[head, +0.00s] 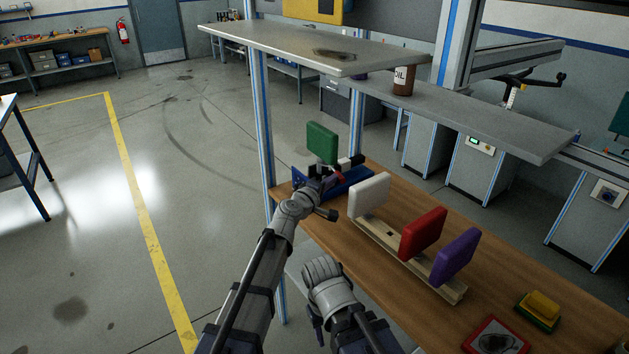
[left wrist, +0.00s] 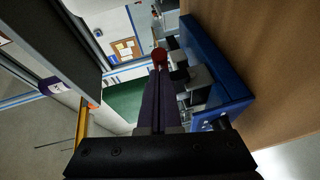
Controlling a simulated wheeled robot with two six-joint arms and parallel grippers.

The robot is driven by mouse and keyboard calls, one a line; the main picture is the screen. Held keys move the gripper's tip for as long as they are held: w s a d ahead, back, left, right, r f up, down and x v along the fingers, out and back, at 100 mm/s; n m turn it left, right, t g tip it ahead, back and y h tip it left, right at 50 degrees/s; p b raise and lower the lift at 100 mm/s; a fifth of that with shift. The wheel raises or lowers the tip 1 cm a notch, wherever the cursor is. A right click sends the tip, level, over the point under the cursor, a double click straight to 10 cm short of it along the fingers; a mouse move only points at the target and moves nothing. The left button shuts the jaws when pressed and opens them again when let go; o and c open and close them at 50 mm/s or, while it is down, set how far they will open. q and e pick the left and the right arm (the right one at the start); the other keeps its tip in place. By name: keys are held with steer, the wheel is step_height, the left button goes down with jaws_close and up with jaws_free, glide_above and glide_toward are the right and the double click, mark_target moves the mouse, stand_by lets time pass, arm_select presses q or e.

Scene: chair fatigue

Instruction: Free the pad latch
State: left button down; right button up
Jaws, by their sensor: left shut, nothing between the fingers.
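A blue fixture (head: 347,184) sits at the far left end of the wooden bench, with a green pad (head: 322,143) upright at it. Small black and white latch parts (head: 350,163) show there. A red knob (left wrist: 160,54) shows just beyond my left fingertips in the left wrist view; whether they touch is unclear. My left gripper (head: 327,183) is shut and empty beside the blue fixture. The blue fixture (left wrist: 216,58) and green pad (left wrist: 125,100) flank the fingers in the left wrist view. My right wrist shows low in the head view; its fingers are hidden.
White (head: 369,195), red (head: 423,233) and purple (head: 456,257) pads stand on a wooden rail (head: 405,262). A yellow-topped block (head: 542,306) and a red-framed item (head: 495,337) lie at front right. A grey shelf (head: 470,115) with an oil bottle (head: 403,80) overhangs the bench.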

arm_select(q)
steer(key=shift+w+d, duration=0.1)
steer(key=shift+d, duration=1.05)
steer(key=shift+w+d, duration=0.2)
steer(key=shift+d, duration=0.4)
steer(key=shift+w+d, duration=0.15)
steer(key=shift+d, duration=0.45)
steer(key=shift+d, duration=0.2)
steer(key=shift+s+a, duration=0.1)
steer(key=p+v, duration=0.1)
steer(key=v, duration=0.6)
steer(key=shift+s+a, duration=0.25)
steer(key=shift+a, duration=0.1)
steer(key=shift+r, duration=0.1)
